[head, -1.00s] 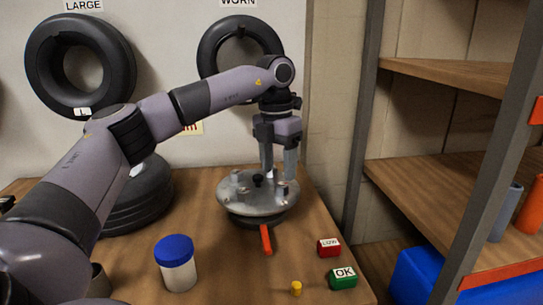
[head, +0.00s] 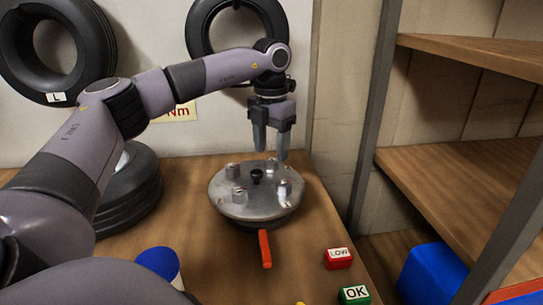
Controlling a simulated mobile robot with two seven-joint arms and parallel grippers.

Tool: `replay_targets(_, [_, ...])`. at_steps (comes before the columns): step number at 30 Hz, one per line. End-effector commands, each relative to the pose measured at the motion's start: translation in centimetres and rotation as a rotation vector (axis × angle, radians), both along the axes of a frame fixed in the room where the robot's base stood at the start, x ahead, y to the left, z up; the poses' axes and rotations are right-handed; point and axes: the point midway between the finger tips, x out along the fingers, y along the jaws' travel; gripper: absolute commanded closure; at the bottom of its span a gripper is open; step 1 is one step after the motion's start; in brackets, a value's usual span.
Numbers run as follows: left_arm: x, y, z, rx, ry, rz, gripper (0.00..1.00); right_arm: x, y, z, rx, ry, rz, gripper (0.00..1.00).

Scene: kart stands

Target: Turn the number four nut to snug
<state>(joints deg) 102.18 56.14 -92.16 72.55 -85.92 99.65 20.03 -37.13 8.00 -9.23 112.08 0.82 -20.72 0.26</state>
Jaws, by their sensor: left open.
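A round metal hub plate (head: 256,208) sits on the wooden bench, with a black knob (head: 256,176) at its centre. Several nuts stand around it, among them a back-left nut (head: 232,171), a front-left nut (head: 239,195), a back-right nut (head: 272,165) and a front-right nut (head: 284,188). No numbers are readable, so I cannot tell which is number four. My left gripper (head: 271,152) is open and empty, pointing down above the back-right part of the plate, apart from the nuts. My right gripper is not in view.
An orange handle (head: 265,249) points forward from the hub. A red LOW block (head: 339,259) and a green OK block (head: 354,295) lie front right. A blue-lidded jar (head: 158,262) is front left.

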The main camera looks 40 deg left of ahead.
Motion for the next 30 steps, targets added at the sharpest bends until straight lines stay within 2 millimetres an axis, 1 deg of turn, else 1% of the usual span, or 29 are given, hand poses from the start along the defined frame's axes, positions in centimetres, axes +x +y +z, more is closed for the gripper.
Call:
replay_targets(1, [-0.1,0.0,-0.9,0.000,0.003,0.000,0.43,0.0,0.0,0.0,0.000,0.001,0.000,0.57])
replay_targets(6, [0.0,0.0,-2.6,0.000,0.002,-0.001,0.43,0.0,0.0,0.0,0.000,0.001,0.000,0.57])
replay_targets(9, [0.0,0.0,-3.0,-0.001,0.000,0.000,0.43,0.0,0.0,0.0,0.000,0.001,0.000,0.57])
replay_targets(16, [0.0,0.0,-3.1,-0.001,0.000,-0.001,0.43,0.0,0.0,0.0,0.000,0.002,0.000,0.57])
replay_targets(17, [0.0,0.0,-3.1,-0.001,0.000,-0.001,0.49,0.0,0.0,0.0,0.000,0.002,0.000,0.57])
replay_targets(18, [0.0,0.0,-3.1,-0.001,0.000,-0.001,0.62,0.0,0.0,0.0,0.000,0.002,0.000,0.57])
replay_targets(20, [0.0,0.0,-3.1,-0.001,0.000,-0.001,0.82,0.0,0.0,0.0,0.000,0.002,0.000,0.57])
replay_targets(21, [0.0,0.0,-3.1,-0.001,0.000,-0.001,0.95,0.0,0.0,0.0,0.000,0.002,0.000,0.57])
replay_targets(22, [0.0,0.0,-3.1,-0.001,0.000,-0.001,0.99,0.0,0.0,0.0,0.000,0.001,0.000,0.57])
replay_targets(30, [0.0,0.0,-3.0,0.000,0.000,-0.020,0.99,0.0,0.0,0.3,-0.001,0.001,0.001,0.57])
